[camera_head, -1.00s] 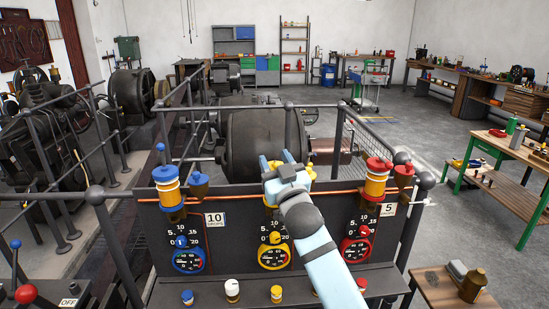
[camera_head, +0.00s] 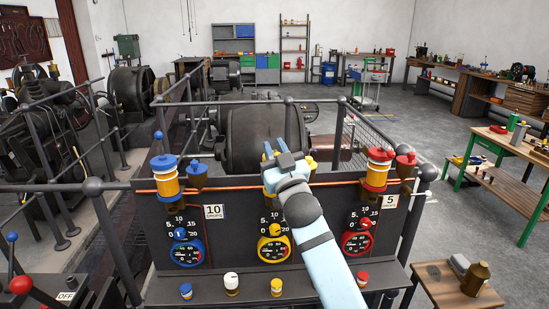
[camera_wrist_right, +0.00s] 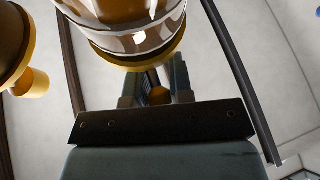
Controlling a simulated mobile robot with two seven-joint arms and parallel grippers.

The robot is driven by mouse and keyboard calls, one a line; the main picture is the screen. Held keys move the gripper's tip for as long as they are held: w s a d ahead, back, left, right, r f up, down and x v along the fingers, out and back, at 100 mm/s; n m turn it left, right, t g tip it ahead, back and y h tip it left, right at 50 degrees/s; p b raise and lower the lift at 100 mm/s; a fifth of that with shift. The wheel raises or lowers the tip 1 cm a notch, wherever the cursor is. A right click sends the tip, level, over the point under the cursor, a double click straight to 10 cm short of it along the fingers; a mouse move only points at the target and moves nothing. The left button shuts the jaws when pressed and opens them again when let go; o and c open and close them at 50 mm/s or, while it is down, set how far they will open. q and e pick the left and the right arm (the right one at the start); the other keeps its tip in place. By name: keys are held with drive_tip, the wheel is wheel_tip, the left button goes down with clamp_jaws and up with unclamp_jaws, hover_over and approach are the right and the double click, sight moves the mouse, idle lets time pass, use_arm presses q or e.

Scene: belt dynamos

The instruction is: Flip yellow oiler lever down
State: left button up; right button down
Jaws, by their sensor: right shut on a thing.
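The yellow oiler (camera_head: 268,190) is the middle one on the dark panel. In the head view my right gripper and arm hide most of it; its small yellow cup (camera_head: 311,162) shows to the right. In the right wrist view its glass body and yellow base ring (camera_wrist_right: 130,50) fill the top. My right gripper (camera_head: 273,148) is at the oiler's top in the head view. The lever's stem and tilt are hidden. My left gripper is not in view.
A blue oiler (camera_head: 166,178) with an upright blue-knobbed lever (camera_head: 158,136) stands left, and a red oiler (camera_head: 376,175) right. Gauges, including a yellow one (camera_head: 274,246), sit below. A copper pipe crosses the panel. Railings and a dark machine (camera_head: 262,137) are behind.

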drive_tip(key=c, duration=1)
unclamp_jaws()
drive_tip(key=shift+s+f, duration=0.1)
drive_tip(key=shift+s, duration=0.05)
drive_tip(key=b+v, duration=0.1)
drive_tip(key=v, duration=1.2)
drive_tip(key=shift+s+f+b, duration=0.15)
drive_tip(key=shift+f+b, duration=0.25)
